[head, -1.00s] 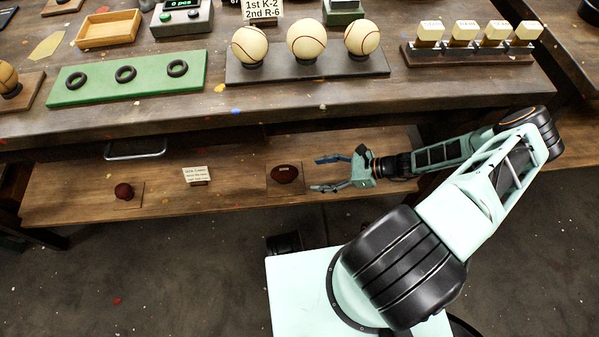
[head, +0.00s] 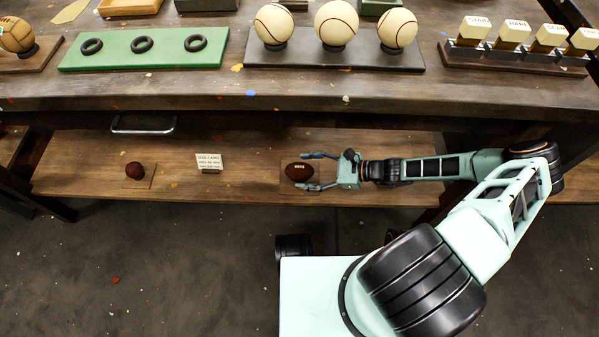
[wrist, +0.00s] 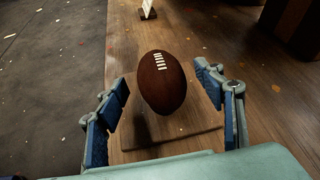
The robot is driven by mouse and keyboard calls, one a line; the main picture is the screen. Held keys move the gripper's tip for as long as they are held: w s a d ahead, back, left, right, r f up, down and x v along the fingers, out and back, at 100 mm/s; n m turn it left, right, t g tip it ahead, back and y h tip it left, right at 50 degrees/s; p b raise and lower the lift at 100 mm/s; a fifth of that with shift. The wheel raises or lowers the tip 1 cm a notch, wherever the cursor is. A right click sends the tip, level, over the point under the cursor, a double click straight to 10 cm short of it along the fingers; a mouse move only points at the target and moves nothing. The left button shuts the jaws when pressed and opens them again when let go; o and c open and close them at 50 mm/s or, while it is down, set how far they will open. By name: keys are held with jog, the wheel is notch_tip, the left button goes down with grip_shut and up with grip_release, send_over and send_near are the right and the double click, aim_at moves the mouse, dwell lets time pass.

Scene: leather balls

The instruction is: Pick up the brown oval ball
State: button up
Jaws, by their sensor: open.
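The brown oval ball (head: 299,171) with white laces sits on a thin square board on the lower wooden shelf (head: 240,180). In the wrist view the ball (wrist: 161,82) stands between and slightly beyond the fingers. In the wrist view my gripper (wrist: 163,100) shows one blue-padded finger on each side, with gaps to the ball. The board (wrist: 185,138) shows below the ball.
A small dark red ball (head: 135,171) and a white card (head: 209,162) stand to the left on the lower shelf. The upper table (head: 200,100) overhangs behind, bearing white balls (head: 336,22) and a green ring board (head: 116,53). A metal handle (head: 143,126) hangs under its edge.

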jog(key=shift+x, duration=1.35)
jog(key=shift+d, duration=0.1)
jog(key=c, duration=1.3)
